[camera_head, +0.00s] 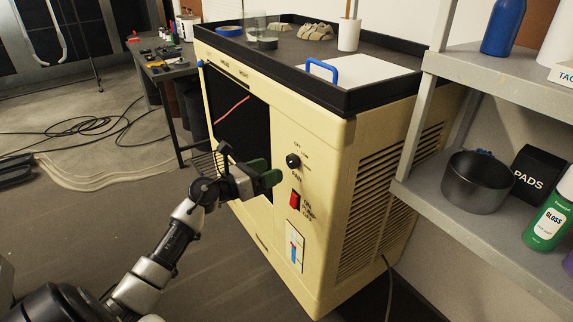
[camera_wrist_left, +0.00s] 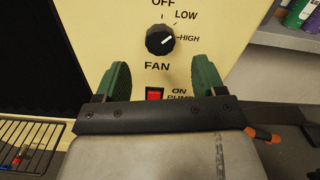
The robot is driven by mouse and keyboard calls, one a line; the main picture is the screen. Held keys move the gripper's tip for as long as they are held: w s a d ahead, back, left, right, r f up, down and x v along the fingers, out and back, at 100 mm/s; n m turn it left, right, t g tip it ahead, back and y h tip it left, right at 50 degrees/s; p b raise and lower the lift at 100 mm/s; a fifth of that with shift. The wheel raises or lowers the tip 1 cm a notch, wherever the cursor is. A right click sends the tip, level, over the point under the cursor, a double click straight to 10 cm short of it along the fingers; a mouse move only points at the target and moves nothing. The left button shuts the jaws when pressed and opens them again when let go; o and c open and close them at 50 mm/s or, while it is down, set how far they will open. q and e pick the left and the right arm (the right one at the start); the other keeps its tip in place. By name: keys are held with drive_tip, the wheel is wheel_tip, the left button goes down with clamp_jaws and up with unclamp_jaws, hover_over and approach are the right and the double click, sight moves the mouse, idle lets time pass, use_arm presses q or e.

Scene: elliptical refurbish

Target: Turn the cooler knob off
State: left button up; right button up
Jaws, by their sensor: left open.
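The cooler (camera_head: 325,170) is a cream box with a control panel on its front right. Its black round fan knob (camera_head: 293,161) sits under the OFF and LOW labels. In the left wrist view the knob (camera_wrist_left: 160,40) has its white mark toward HIGH. My left gripper (camera_head: 269,175) has green finger pads and is in front of the panel, left of and slightly below the knob. In the left wrist view the left gripper (camera_wrist_left: 160,80) is open, its fingers below the knob and apart from it, with nothing between them. My right gripper is not in view.
A red pump switch (camera_head: 294,199) is below the knob, with a blue and red gauge (camera_head: 294,246) lower down. A black tray (camera_head: 340,99) tops the cooler. A grey shelf (camera_head: 480,225) with a pot and bottles stands to the right. A cluttered workbench (camera_head: 167,72) stands behind.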

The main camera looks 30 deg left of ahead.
sight(289, 163)
use_arm(q)
drive_tip(key=x, duration=0.6)
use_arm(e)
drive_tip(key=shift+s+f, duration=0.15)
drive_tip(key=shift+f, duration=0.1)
use_arm(q)
drive_tip(key=c, duration=0.9)
drive_tip(key=n+p, duration=0.3)
drive_tip(key=shift+r, duration=0.1)
drive_tip(key=n+p, duration=0.2)
drive_tip(key=n, duration=0.1)
drive_tip(key=shift+p, duration=0.3)
drive_tip(key=shift+n+p, duration=0.75)
drive_tip(key=shift+n, duration=0.65)
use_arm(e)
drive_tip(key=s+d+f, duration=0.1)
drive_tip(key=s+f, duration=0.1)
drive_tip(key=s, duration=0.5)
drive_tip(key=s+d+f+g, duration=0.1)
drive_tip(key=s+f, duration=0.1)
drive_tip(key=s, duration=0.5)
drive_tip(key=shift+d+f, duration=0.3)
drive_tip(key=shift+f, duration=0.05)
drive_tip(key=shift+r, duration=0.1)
